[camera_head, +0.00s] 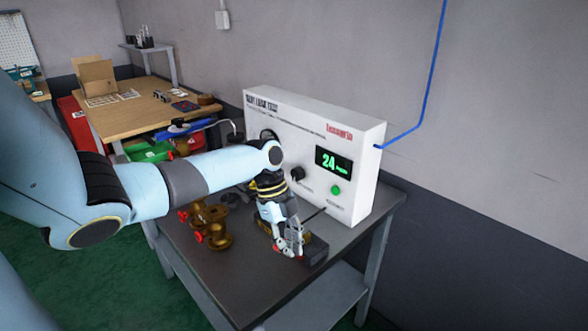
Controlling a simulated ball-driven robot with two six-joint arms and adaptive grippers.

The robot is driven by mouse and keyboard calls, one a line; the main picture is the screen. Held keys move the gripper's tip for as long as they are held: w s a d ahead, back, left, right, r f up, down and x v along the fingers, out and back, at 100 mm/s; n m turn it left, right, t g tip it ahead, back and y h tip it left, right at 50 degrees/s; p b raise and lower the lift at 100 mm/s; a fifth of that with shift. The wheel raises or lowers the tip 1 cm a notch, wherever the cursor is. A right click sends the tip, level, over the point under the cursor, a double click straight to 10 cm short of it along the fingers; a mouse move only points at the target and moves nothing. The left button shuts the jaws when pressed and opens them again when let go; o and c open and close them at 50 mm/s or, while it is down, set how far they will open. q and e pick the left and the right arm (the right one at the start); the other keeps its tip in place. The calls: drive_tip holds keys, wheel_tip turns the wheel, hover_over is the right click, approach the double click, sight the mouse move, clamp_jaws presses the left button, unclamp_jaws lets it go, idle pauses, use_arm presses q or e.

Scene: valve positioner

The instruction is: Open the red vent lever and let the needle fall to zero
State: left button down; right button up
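The white test box (312,150) stands on the dark bench. A round dial (268,135) on the box front is mostly hidden behind my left arm, and I cannot read a needle. My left gripper (290,248) points down in front of the box, over a brass part (312,245) on the bench. A small red bit shows beside its fingers; I cannot tell whether this is the vent lever. Whether the fingers are open or shut is unclear. My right gripper is out of view.
Brass valve bodies with red parts (209,228) stand left of my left gripper. A dark block (315,252) lies right of it. A black knob (297,173) and green button (336,190) sit on the box. The bench front (235,285) is clear.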

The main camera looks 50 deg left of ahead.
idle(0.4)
use_arm(q)
drive_tip(key=d, duration=0.1)
drive_tip(key=d+p, duration=0.1)
drive_tip(key=d, duration=0.1)
drive_tip(key=shift+w+d+r, duration=0.15)
drive_tip(key=shift+d+r, duration=0.15)
drive_tip(key=shift+d, duration=0.1)
drive_tip(key=v, duration=0.9)
drive_tip(key=shift+r+b, duration=0.15)
drive_tip(key=shift+b, duration=0.15)
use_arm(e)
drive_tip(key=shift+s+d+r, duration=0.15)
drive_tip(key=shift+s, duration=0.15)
use_arm(q)
drive_tip(key=shift+w+a, duration=0.15)
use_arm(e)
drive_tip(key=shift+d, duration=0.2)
